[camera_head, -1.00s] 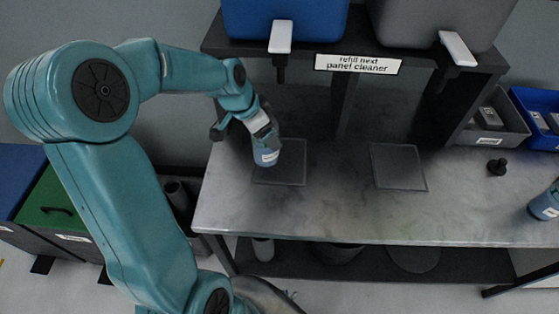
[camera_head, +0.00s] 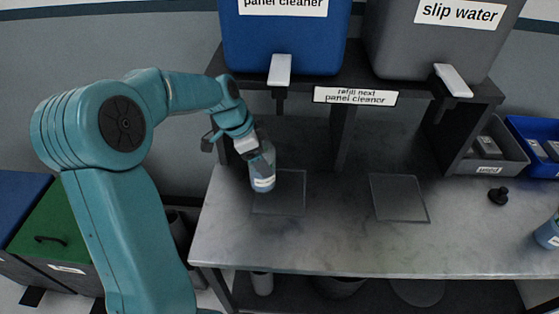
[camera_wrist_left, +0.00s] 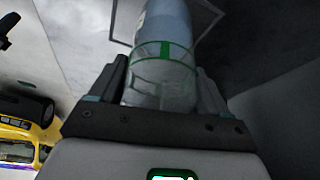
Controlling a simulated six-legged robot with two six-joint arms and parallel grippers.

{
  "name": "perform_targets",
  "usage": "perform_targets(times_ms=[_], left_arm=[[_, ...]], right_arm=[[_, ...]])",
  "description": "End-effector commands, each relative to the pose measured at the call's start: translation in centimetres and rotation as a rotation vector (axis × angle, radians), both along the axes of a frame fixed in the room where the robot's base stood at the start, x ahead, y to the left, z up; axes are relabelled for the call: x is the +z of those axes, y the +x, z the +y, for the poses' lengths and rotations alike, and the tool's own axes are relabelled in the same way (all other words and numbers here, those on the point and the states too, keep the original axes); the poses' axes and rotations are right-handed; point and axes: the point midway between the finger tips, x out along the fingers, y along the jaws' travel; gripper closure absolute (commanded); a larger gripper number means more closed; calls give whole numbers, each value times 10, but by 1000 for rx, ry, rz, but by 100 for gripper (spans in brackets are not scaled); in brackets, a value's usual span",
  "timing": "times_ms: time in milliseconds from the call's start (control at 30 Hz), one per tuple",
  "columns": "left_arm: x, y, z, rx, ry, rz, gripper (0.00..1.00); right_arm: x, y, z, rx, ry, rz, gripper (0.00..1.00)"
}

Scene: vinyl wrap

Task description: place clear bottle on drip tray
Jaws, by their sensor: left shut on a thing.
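The clear bottle (camera_head: 262,168) with pale blue liquid at its lower end and a white label is held by my left gripper (camera_head: 250,142). In the left wrist view the bottle (camera_wrist_left: 165,60), with a green band, sits between the two fingers. My left gripper (camera_wrist_left: 162,95) is shut on it. The bottle's lower end appears over the left part of the left drip tray (camera_head: 290,205), a thin square plate on the counter under the blue tank. I cannot tell whether it touches the tray. My right gripper is not in view.
A second drip tray (camera_head: 400,198) lies empty to the right. A blue tank (camera_head: 283,40) and a grey tank (camera_head: 425,48) with white taps stand above. A small black object (camera_head: 498,196) and a blue bottle (camera_head: 548,234) are farther right. The counter's front middle (camera_head: 340,245) is clear.

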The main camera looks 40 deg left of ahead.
Motion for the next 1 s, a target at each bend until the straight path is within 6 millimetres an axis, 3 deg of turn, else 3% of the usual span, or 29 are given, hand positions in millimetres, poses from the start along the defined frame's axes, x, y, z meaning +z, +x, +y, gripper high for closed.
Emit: perform_targets(times_ms=[100, 233, 500, 900, 933, 1000], left_arm=[[2, 22, -17, -5, 0, 0, 60], [1, 34, -25, -1, 1, -1, 60], [-32, 35, -27, 1, 0, 3, 60], [-39, 35, -26, 0, 1, -1, 60], [-38, 35, -27, 0, 1, 0, 17], [-38, 35, -27, 0, 1, 0, 0]], right_arm=[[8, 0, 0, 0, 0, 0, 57], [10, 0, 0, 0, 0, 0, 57], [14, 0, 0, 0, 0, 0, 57], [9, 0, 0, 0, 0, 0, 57], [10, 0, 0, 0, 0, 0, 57], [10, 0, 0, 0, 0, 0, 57]])
